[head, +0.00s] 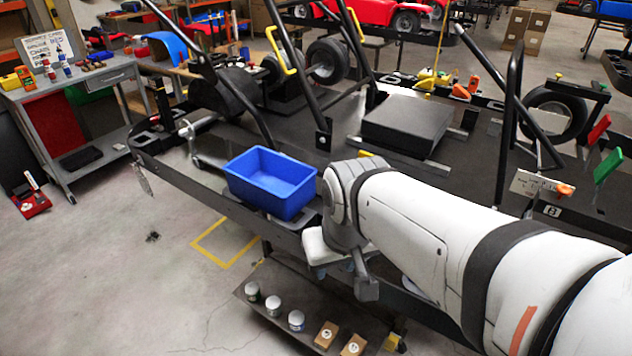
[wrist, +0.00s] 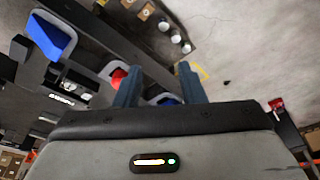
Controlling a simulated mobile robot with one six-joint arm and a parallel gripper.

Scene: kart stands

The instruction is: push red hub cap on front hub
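My gripper (wrist: 161,82) is open, its two blue-grey fingers apart with nothing seen held between them. In the head view it hangs at the near edge of the kart stand, right of the blue bin, mostly hidden by my arm. A red piece (wrist: 118,77), possibly the red hub cap, shows in a pale holder beside and partly behind the left finger. In the head view a pale holder (head: 318,248) sits below my wrist, and no red piece shows there. A pale hub-like end (head: 186,128) sticks out at the stand's left; I cannot tell whether it is the front hub.
The blue bin (head: 270,180) stands on the stand's near edge. A low shelf (head: 310,308) holds white jars (head: 273,305) and small boxes (head: 326,335). Another pale holder with a blue piece (wrist: 52,35) is at upper left in the wrist view.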

